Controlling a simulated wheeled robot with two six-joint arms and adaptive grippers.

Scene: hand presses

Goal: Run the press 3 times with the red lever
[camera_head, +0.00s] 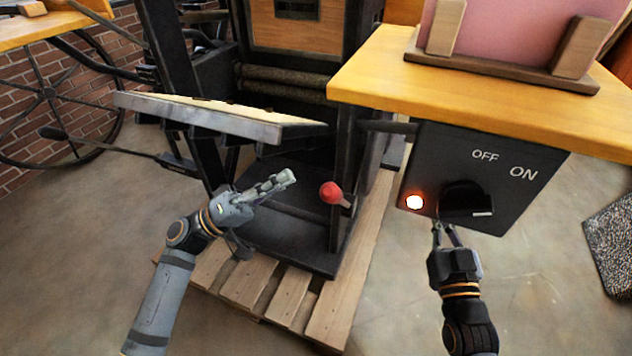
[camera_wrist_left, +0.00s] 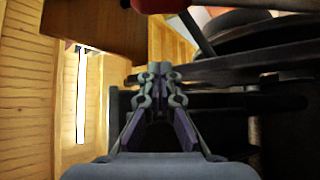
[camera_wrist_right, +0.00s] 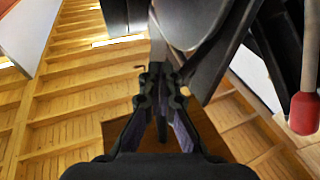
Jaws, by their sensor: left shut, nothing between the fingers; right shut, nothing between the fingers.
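The red lever's ball knob (camera_head: 331,192) sits at the front of the dark press (camera_head: 290,225), low on its right side. Its red tip shows at the top edge of the left wrist view (camera_wrist_left: 160,4) and at the right of the right wrist view (camera_wrist_right: 304,112). My left gripper (camera_head: 291,176) is shut and empty, its tips just left of the knob and apart from it in the head view. My right gripper (camera_head: 441,228) is shut and empty, with its tips close below the black dial (camera_head: 466,198); I cannot tell whether they touch it.
The dark switch box (camera_head: 490,165) reads OFF and ON, and its lamp (camera_head: 414,202) glows. It hangs under a wooden tabletop (camera_head: 480,95) carrying a pink panel (camera_head: 520,35). A slanted press table (camera_head: 215,118) lies above my left gripper. The press stands on a pallet (camera_head: 340,290).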

